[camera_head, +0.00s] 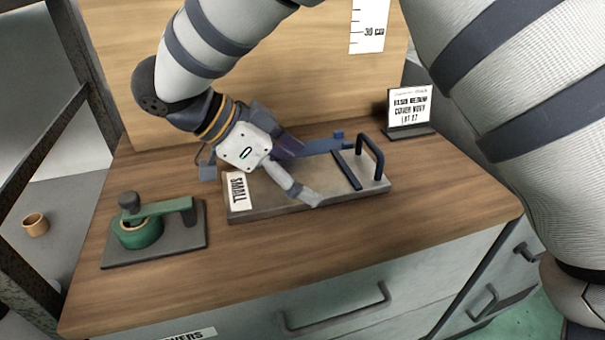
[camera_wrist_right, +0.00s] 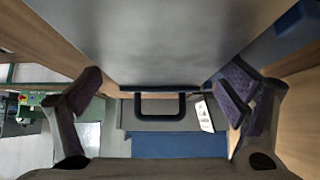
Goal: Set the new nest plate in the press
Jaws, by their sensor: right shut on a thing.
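A grey slab-like plate (camera_head: 280,209) lies on the bench with a white SMALL label (camera_head: 238,191) at its left end. A dark crossbar (camera_head: 345,170) and a dark upright handle (camera_head: 372,157) stand at its right end. My right gripper (camera_head: 297,171) is over the plate, its fingers towards the near and far sides. In the right wrist view, the grey plate (camera_wrist_right: 165,40) lies between my spread fingers, shut on it, and the handle (camera_wrist_right: 160,105) shows beyond. A blue piece (camera_head: 322,146) is along the far side. My left gripper is out of view.
A green clamp-like device (camera_head: 140,231) on a dark base stands at the bench's left. A sign card (camera_head: 409,106) stands at the back right. A wooden panel rises behind. Drawers with handles (camera_head: 335,315) are below the front edge. The front right bench top is clear.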

